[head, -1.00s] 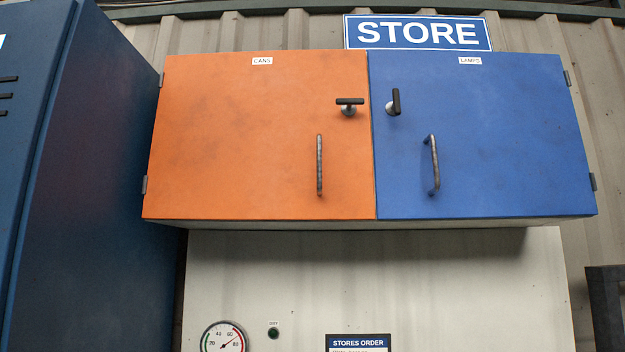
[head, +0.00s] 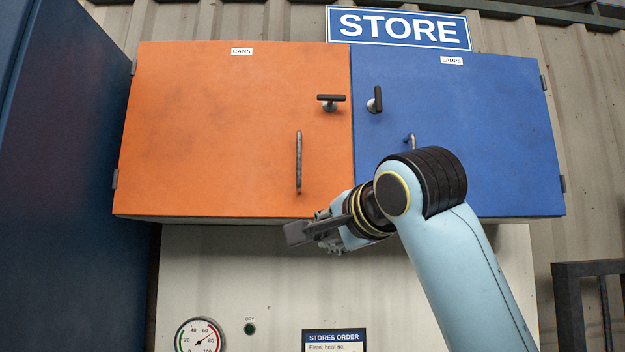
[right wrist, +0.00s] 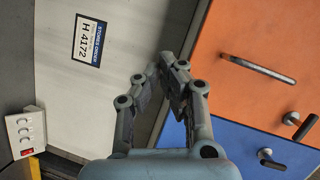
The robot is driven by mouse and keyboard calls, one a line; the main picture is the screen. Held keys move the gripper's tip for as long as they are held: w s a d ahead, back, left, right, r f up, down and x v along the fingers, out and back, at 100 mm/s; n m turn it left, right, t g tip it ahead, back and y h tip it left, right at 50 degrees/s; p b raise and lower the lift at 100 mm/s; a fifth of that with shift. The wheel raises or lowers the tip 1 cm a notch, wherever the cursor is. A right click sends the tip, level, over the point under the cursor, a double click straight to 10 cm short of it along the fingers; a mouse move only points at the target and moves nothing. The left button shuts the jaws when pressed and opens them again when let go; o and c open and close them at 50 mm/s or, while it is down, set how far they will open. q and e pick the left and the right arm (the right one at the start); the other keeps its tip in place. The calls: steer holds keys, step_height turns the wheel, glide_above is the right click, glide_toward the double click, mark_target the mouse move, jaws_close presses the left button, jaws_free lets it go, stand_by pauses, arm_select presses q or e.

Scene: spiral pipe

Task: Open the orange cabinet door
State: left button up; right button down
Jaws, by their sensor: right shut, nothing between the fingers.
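The orange cabinet door (head: 220,130), labelled CANS, is shut, with hinges on its left edge. Its vertical bar handle (head: 299,162) is near the lower right, and a black T-shaped latch (head: 331,101) above it lies horizontal. In the right wrist view the orange door (right wrist: 245,35), its handle (right wrist: 257,70) and latch (right wrist: 299,125) show at the right. My right gripper (head: 293,232) is shut and empty, below and apart from the handle, near the door's bottom edge. In the right wrist view its fingertips (right wrist: 157,75) point at the pale wall side. My left gripper is not seen.
The blue door (head: 460,120), labelled LAMPS, is shut beside the orange one; its latch (head: 375,99) stands vertical. My right arm covers part of its handle. A gauge (head: 200,336) and a notice (head: 334,340) are below. A dark blue cabinet (head: 70,180) stands at left.

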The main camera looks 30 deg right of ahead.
step_height(320, 180, up, 10)
steer(key=s+m+t, duration=0.2)
steer(key=m, duration=0.2)
steer(key=p, duration=0.3)
glide_toward(307, 187)
steer(key=shift+h, duration=0.4)
steer(key=x, duration=0.6)
steer(key=shift+a, duration=0.1)
steer(key=shift+a+f, duration=0.1)
